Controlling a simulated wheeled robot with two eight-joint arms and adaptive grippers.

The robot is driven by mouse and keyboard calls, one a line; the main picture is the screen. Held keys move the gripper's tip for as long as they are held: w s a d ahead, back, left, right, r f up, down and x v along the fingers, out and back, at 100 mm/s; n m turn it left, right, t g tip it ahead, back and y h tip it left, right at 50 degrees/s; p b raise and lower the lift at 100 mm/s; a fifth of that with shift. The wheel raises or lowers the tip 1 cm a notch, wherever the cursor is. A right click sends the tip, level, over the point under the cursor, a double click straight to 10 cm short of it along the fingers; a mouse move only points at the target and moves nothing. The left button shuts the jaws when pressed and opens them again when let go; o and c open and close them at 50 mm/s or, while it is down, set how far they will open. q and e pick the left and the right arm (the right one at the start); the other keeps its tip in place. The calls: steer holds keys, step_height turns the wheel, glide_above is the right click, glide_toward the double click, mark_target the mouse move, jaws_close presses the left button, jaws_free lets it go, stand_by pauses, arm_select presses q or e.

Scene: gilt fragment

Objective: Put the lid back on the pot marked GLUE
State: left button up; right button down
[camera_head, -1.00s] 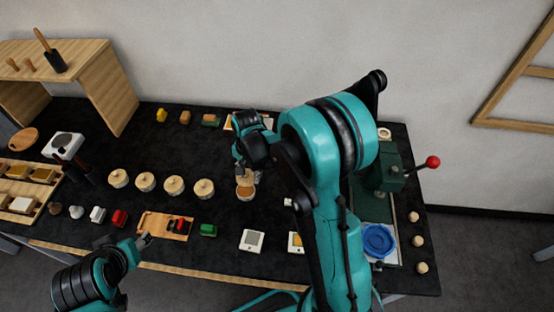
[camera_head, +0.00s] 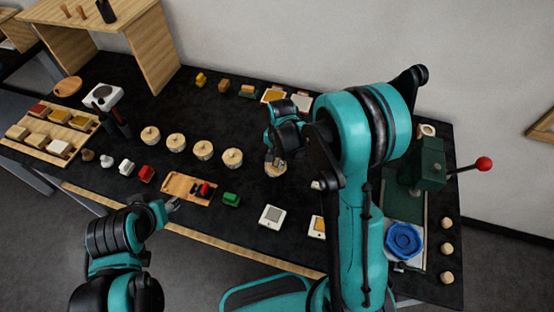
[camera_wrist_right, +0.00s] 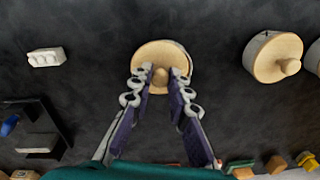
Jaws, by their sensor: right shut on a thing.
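My right gripper (camera_head: 275,158) points down over a round pot (camera_head: 276,173) at the right end of the row. In the right wrist view, its two fingers (camera_wrist_right: 161,73) are shut on the knob of a round wooden lid (camera_wrist_right: 160,49). The lid sits on or just above the pot; I cannot tell whether it is fully seated. A pale rim shows at the lid's right edge. No GLUE marking is readable. My left gripper (camera_head: 173,205) is beside the wooden board, too small to tell open or shut.
Several lidded pots (camera_head: 204,150) stand left of the held lid. A wooden board (camera_head: 190,189) with red and black items and a green block (camera_head: 231,199) lie in front. A green press (camera_head: 431,165) with a red-knobbed lever and a blue dish (camera_head: 404,240) are on the right.

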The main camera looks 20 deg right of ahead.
steer(key=shift+w, duration=0.2)
stand_by(0.7)
steer(key=shift+w+a+r, duration=0.25)
stand_by(0.4)
steer(key=shift+a, duration=0.1)
stand_by(0.4)
steer(key=shift+f+b, duration=0.15)
steer(key=shift+b, duration=0.3)
stand_by(1.0)
steer(key=c, duration=0.9)
jaws_free()
